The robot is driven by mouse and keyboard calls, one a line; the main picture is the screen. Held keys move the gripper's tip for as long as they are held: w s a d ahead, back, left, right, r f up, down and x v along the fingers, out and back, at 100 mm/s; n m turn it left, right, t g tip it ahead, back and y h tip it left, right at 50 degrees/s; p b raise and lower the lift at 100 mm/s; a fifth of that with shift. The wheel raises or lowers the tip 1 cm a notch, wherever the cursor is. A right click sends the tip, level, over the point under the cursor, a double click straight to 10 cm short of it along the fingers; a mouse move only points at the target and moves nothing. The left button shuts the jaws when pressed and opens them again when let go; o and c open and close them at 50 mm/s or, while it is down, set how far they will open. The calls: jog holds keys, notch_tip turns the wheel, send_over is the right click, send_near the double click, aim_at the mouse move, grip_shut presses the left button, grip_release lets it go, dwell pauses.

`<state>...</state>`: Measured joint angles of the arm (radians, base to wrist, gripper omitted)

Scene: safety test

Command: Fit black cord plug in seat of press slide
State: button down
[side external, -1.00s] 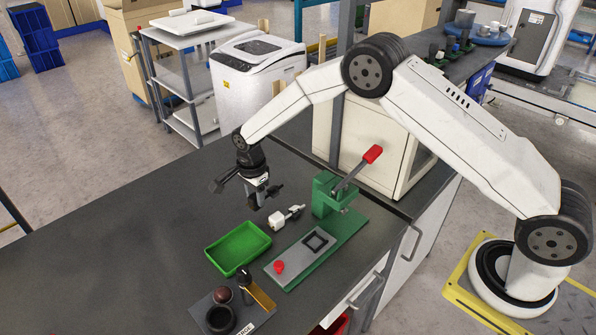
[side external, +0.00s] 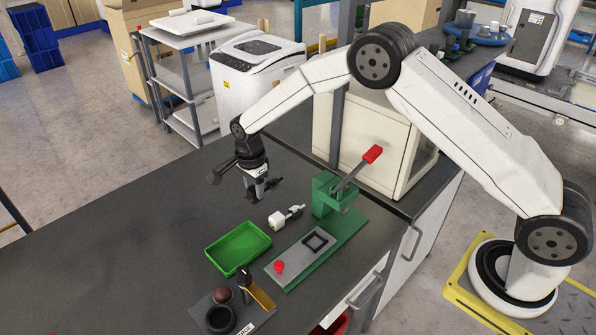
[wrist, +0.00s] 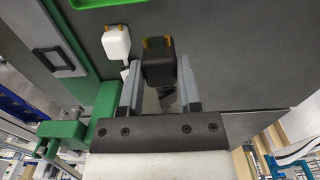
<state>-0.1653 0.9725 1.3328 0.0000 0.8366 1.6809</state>
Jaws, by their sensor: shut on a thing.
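My gripper (side external: 257,197) is shut on the black cord plug and holds it above the dark bench. In the wrist view the black cord plug (wrist: 158,63) sits between the two grey fingers (wrist: 159,85), prongs pointing away from my wrist. The press slide (side external: 290,262) is a grey plate on a green base, with a red knob at its front end. Its seat (side external: 325,239) is a dark square frame, empty; it also shows at the left of the wrist view (wrist: 38,59). My gripper is to the left of and behind the seat.
A white cord plug (side external: 277,220) lies on the bench between my gripper and the green press (side external: 325,193), whose red-tipped lever rises. A green tray (side external: 217,257) stands in front. A dark board (side external: 202,324) with round items is nearer. The bench's left side is clear.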

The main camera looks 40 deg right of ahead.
jog(key=shift+s, duration=0.1)
dwell(0.4)
jog(key=shift+s+a+r, duration=0.15)
jog(key=shift+s+a, duration=0.1)
jog(key=shift+s, duration=0.2)
jog(key=s+a+r, duration=0.2)
jog(key=s, duration=1.4)
jog(key=shift+s+r+m, duration=0.15)
jog(key=shift+r+m, duration=0.05)
jog(key=shift+m, duration=0.1)
jog(key=shift+f, duration=0.2)
send_over(297, 258)
jog(key=shift+f, duration=2.55)
jog(key=shift+f, duration=0.95)
grip_release()
